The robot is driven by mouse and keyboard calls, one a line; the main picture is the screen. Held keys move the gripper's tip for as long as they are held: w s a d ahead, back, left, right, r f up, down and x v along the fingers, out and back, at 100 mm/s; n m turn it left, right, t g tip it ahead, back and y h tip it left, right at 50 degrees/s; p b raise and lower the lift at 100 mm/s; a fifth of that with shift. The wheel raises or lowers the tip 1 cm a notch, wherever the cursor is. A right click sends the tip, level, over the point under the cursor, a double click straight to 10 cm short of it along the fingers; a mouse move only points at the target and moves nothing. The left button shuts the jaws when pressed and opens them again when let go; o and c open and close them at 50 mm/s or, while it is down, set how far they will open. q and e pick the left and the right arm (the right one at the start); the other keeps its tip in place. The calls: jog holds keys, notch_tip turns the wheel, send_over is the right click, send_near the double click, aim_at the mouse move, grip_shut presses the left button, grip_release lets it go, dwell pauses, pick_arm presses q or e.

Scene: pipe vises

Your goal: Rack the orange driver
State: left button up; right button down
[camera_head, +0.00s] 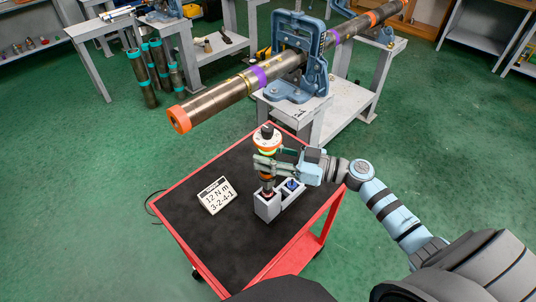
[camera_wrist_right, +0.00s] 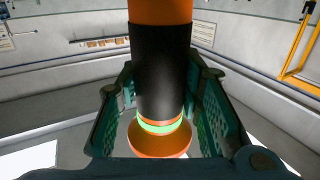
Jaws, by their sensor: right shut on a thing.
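The orange driver (camera_head: 267,143) stands upright over the cart, with a black knob, a white and orange dial head and a green ring on top. My right gripper (camera_head: 268,163) is shut around its body just below the head. In the right wrist view the driver's black and orange body (camera_wrist_right: 162,70) lies between the teal fingers. Its lower end is at the left slot of the grey rack (camera_head: 267,209); I cannot tell how deep it sits. A blue-topped thing (camera_head: 291,184) occupies the rack's right slot. My left gripper is not in view.
The rack stands on a red cart with a black top (camera_head: 205,235). A white sign (camera_head: 216,195) reading "12 N m 3-2-4-1" is left of the rack. Behind, a long pipe (camera_head: 235,94) runs through a blue vise (camera_head: 301,55) on a grey bench.

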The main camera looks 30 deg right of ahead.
aim_at(268, 178)
jog(key=shift+f+b, duration=2.95)
jog(key=shift+f, duration=1.55)
dwell(2.8)
dwell(0.7)
